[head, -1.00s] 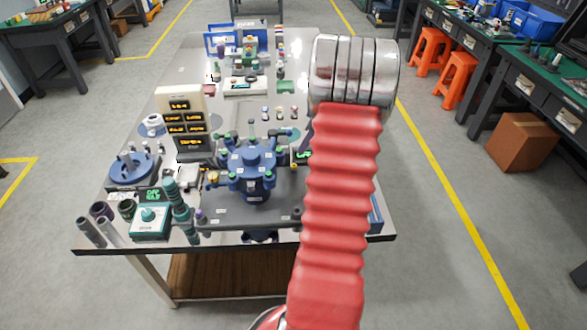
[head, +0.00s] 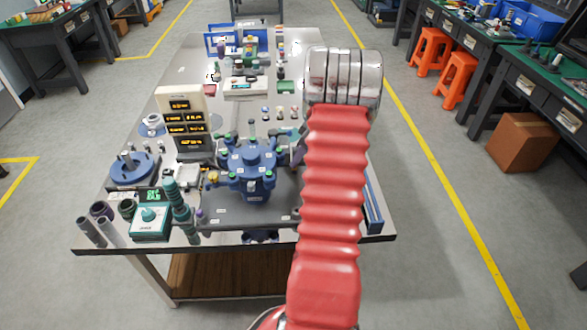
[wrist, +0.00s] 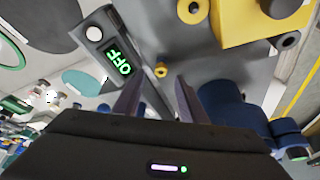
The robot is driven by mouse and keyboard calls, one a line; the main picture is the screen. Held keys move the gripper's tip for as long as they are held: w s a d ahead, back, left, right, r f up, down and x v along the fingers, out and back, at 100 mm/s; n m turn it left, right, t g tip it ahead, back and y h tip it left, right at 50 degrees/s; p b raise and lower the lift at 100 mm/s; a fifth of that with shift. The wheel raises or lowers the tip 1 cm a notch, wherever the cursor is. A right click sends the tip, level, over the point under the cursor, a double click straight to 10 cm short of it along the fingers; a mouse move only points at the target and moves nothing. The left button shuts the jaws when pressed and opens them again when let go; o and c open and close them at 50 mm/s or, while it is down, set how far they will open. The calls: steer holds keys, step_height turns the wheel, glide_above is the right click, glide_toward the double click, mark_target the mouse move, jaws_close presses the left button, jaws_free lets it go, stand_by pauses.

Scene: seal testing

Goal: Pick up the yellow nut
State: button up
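In the wrist view, a small yellow nut-like piece (wrist: 161,69) with a dark centre sits on a grey surface. My gripper (wrist: 159,82) is open and empty, its two dark fingers apart. The yellow piece appears between and just beyond the fingertips, with no visible contact. In the head view my red arm and silver wrist hide most of the gripper; a dark part of it (head: 298,150) shows beside the blue valve body. I cannot clearly make out the yellow nut in the head view.
A larger yellow block (wrist: 238,22) and a green-lit OFF display (wrist: 118,62) are close by in the wrist view. The blue valve body (head: 250,165) stands on the crowded table, left of my arm. A panel with lit labels (head: 184,122) rises behind it.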

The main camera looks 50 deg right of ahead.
steer(key=x, duration=0.3)
steer(key=shift+a+f, duration=0.1)
steer(key=shift+f, duration=0.15)
steer(key=shift+c, duration=0.7)
jaws_close()
